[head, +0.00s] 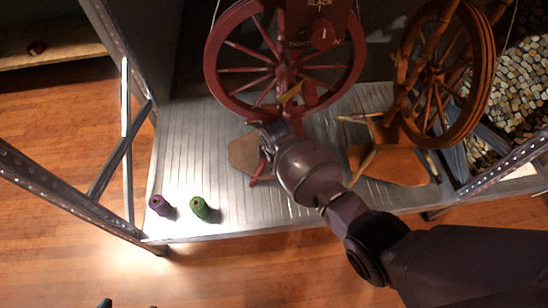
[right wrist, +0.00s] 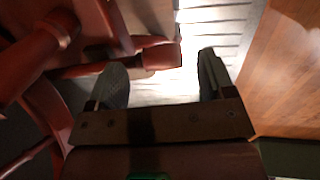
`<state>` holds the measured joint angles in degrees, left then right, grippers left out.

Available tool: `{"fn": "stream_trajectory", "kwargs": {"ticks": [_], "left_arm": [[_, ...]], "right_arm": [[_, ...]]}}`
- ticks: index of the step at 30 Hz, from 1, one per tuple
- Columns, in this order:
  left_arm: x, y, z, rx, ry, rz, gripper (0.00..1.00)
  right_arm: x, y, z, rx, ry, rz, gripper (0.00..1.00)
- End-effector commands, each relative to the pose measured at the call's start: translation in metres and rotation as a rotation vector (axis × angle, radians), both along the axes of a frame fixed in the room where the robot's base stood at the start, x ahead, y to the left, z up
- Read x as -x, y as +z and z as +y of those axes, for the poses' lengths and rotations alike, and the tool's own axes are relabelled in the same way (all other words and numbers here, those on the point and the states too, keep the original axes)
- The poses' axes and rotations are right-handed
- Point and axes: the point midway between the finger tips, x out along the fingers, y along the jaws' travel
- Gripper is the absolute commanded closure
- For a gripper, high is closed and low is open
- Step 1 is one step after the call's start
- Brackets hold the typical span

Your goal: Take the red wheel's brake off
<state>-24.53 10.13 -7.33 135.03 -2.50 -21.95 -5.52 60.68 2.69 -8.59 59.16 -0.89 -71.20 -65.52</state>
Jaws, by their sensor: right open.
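The red wheel (head: 216,80) stands upright on a metal shelf at the top centre of the head view. Behind it is a dark panel with the words "SLACK" and "TIGHT" and a round red knob (head: 321,32). My right gripper (head: 262,128) is at the wheel's lower front. In the right wrist view it is open (right wrist: 162,78), with the blunt end of a red wooden bar (right wrist: 160,56) between or just beyond its fingers; contact cannot be told. Dark tips at the bottom left edge may be my left gripper (head: 128,305).
The metal shelf (head: 185,130) carries a purple spool (head: 158,204) and a green spool (head: 199,207) at its front left. A brown wooden wheel (head: 488,70) stands close on the right. Metal posts (head: 128,125) frame the shelf. Its left part is mostly clear.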

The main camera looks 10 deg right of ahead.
Motion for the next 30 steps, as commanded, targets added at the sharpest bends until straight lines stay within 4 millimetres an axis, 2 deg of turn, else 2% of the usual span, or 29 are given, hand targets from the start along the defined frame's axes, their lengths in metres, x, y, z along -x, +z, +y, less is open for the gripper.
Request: {"fn": "stream_trajectory", "kwargs": {"ticks": [1, 4, 16, 27, 30], "left_arm": [[-0.0006, -0.0028, -0.001, -0.001, -0.007, -0.001, 0.21], [-0.0031, -0.0011, -0.002, -0.002, -0.013, -0.017, 0.21], [-0.0052, 0.0036, -0.0015, -0.006, -0.017, -0.033, 0.21], [-0.0036, 0.0017, -0.001, -0.006, -0.014, -0.026, 0.21], [-0.0036, 0.0015, -0.0011, -0.006, -0.013, -0.026, 0.21]], "right_arm": [[0.0016, -0.0119, 0.0, 0.0, 0.0, 0.008, 0.24], [-0.0011, -0.0172, -0.0002, 0.001, 0.0, 0.004, 0.24], [-0.0049, -0.0175, -0.0004, 0.001, -0.001, -0.003, 0.24], [-0.0045, -0.0179, -0.0003, 0.0, -0.001, -0.003, 0.81], [-0.0044, -0.0179, -0.0003, 0.0, -0.001, -0.003, 0.93]]}}
